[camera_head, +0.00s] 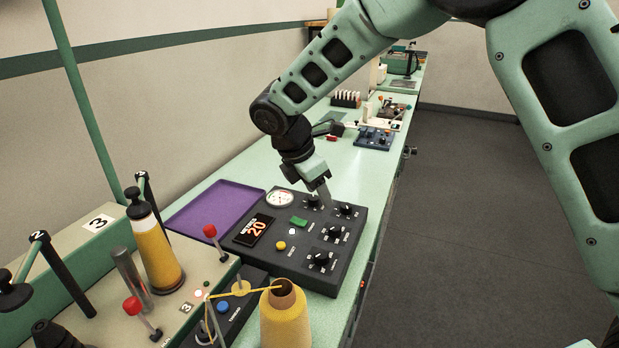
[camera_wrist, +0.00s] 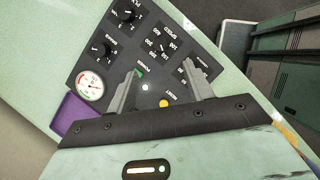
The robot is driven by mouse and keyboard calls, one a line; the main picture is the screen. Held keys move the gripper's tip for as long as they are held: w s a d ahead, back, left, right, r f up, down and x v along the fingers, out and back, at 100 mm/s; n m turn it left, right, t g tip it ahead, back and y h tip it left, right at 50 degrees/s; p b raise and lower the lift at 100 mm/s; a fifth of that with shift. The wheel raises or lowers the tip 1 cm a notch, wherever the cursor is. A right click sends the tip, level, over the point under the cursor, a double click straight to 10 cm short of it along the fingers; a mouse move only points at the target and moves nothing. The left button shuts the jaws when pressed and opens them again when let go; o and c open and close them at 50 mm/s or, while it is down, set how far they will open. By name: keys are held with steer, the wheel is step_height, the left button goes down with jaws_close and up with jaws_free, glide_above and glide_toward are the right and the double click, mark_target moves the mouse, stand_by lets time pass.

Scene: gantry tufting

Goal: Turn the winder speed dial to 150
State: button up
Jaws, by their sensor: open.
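The dark control panel (camera_head: 293,285) lies on the green bench, with several black dials along its right side. The dial marked SPEED (camera_wrist: 158,47) is in the wrist view, just beyond my fingertips, with a ring of numbers around it; I cannot read its setting surely. It appears to be the third dial from the back in the head view (camera_head: 334,233). My gripper (camera_wrist: 160,68) is open and empty, fingers pointing down over the panel. In the head view the gripper (camera_head: 324,193) is above the panel's back dials. The right finger covers part of another dial area.
The panel also has a round gauge (camera_head: 280,198), a display reading 20 (camera_head: 253,230), and green, white and yellow buttons (camera_head: 281,245). A purple tray (camera_head: 216,207) lies to the left. A yellow yarn cone (camera_head: 285,319) stands in front. Floor to the right is clear.

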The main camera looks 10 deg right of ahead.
steer(key=shift+v, duration=2.5)
steer(key=shift+s, duration=0.1)
